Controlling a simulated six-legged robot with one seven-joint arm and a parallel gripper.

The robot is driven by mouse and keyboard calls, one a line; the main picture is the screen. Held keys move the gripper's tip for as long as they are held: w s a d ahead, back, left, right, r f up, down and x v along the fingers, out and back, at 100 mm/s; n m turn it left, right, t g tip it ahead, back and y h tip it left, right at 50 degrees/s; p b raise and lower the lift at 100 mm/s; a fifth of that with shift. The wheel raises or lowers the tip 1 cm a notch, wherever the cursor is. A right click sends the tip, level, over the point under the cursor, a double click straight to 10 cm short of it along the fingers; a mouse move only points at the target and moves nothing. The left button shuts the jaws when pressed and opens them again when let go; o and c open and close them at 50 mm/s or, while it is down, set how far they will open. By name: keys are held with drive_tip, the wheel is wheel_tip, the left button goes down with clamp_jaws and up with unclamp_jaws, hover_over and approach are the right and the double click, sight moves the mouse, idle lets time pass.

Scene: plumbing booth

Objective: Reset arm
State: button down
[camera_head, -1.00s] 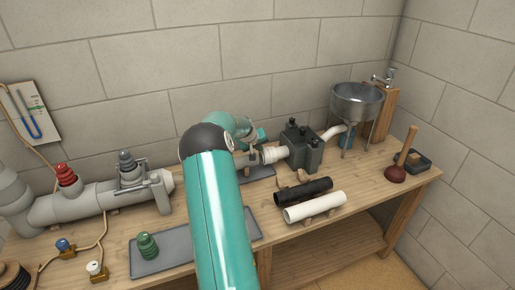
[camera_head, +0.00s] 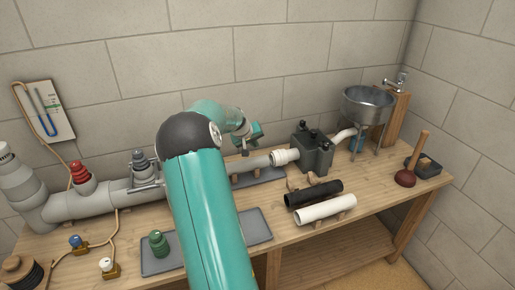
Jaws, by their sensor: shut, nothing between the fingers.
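My teal arm rises from the bottom of the head view and bends at a dark elbow over the workbench (camera_head: 306,243). Its forearm reaches away to the right and ends in my gripper (camera_head: 246,151). My gripper is small in the picture, shut and empty, and hangs just above the grey pipe (camera_head: 256,164) left of the white collar (camera_head: 284,157). It looks apart from the pipe, though the gap is hard to judge. My arm hides the middle of the pipe run and part of the grey mat (camera_head: 258,227).
A dark grey box (camera_head: 312,152) and a metal sink (camera_head: 368,104) stand right of my gripper. Black (camera_head: 314,194) and white (camera_head: 326,209) pipes lie in front. A plunger (camera_head: 407,177) stands far right. Red (camera_head: 82,176) and green (camera_head: 158,244) plugs are left.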

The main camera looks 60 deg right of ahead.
drive_tip(key=shift+w+a+r, duration=0.1)
drive_tip(key=shift+a+r, duration=0.2)
drive_tip(key=shift+r, duration=0.1)
drive_tip(key=w+a+r+n+t+y, duration=0.1)
drive_tip(key=w+a+r+t, duration=0.2)
drive_tip(key=a, duration=0.8)
drive_tip(key=w+a+r+n+y, duration=0.15)
drive_tip(key=w+a+r, duration=0.35)
drive_tip(key=a, duration=0.7)
drive_tip(key=w+a+r+n+t+y, duration=0.15)
drive_tip(key=a+r, duration=0.35)
drive_tip(key=a, duration=0.6)
drive_tip(key=s+a+n+y, duration=0.1)
drive_tip(key=s+a, duration=0.3)
drive_tip(key=a, duration=0.6)
drive_tip(key=s+a+n+t+y, duration=0.1)
drive_tip(key=s+a+n, duration=0.2)
drive_tip(key=a, duration=0.7)
drive_tip(key=s+a+r+n+t+y, duration=0.1)
drive_tip(key=s+a+n, duration=0.1)
drive_tip(key=s+a, duration=0.5)
drive_tip(key=a, duration=0.4)
drive_tip(key=shift+d, duration=0.15)
